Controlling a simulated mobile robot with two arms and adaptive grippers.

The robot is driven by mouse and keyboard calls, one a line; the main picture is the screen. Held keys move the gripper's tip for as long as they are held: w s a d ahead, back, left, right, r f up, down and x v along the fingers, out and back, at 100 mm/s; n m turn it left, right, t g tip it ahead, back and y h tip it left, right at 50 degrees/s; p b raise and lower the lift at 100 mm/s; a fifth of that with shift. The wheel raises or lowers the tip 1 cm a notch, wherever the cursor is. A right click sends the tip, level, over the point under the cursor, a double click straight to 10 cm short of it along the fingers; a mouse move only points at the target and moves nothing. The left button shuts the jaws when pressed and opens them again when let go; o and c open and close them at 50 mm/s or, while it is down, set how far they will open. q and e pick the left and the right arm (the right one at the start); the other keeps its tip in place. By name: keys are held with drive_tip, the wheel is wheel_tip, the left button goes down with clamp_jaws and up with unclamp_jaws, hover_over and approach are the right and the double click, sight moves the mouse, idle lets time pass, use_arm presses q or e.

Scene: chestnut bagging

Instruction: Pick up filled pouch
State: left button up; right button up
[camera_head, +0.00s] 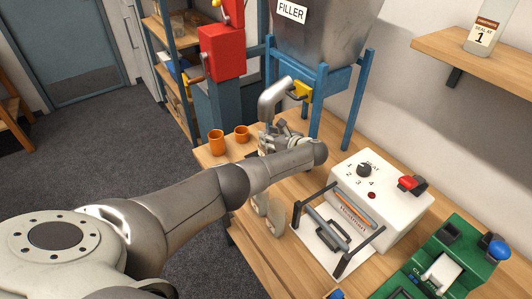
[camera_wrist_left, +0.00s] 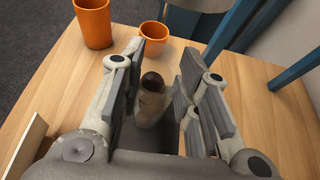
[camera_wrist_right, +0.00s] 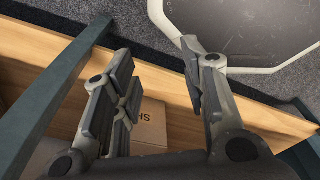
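A clear pouch (camera_wrist_left: 152,107) with dark brown contents, seemingly a chestnut, shows in the left wrist view. It stands between the two fingers of my left gripper (camera_wrist_left: 163,68), which are apart with gaps visible beside the pouch. In the head view my left gripper (camera_head: 276,138) is over the wooden table below the filler's spout (camera_head: 276,96); its own hand hides the pouch there. My right gripper (camera_wrist_right: 158,66) is open and empty in the right wrist view, above a low wooden shelf. I cannot make it out clearly in the head view.
Two orange cups (camera_head: 217,142) stand left of my left gripper. The filler's blue legs (camera_head: 317,115) rise behind it. A white sealer (camera_head: 378,195) and a green device (camera_head: 450,262) occupy the table's right. A cardboard box (camera_wrist_right: 150,122) lies below my right gripper.

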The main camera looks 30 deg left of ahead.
use_arm(q)
drive_tip(key=shift+w+a+f, duration=0.1)
drive_tip(key=shift+a, duration=0.1)
clamp_jaws()
idle(0.6)
